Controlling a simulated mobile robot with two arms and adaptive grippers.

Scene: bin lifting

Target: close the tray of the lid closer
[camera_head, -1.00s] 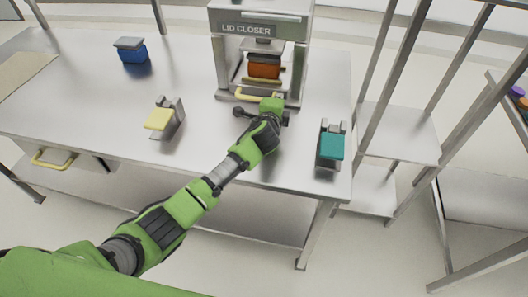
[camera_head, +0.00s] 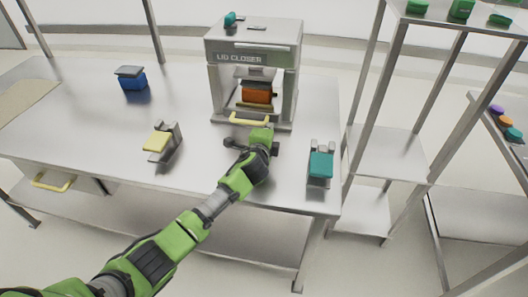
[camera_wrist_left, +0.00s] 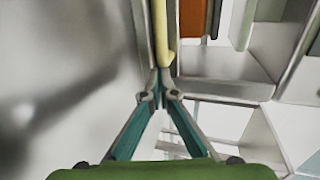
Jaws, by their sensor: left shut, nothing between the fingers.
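The lid closer (camera_head: 240,58) stands at the back of the table. An orange bin (camera_head: 257,93) sits in its opening, on the tray, whose yellow handle (camera_head: 249,120) shows at the front. My left gripper (camera_head: 234,142) is low over the table just in front of the handle. In the left wrist view its teal fingers (camera_wrist_left: 159,97) are shut and empty, with their tips by the lower end of the yellow handle (camera_wrist_left: 161,40). I cannot tell if they touch it. The orange bin shows at the top there (camera_wrist_left: 194,18). My right gripper is not in view.
A metal rack (camera_head: 390,150) stands right of the table (camera_head: 90,125).

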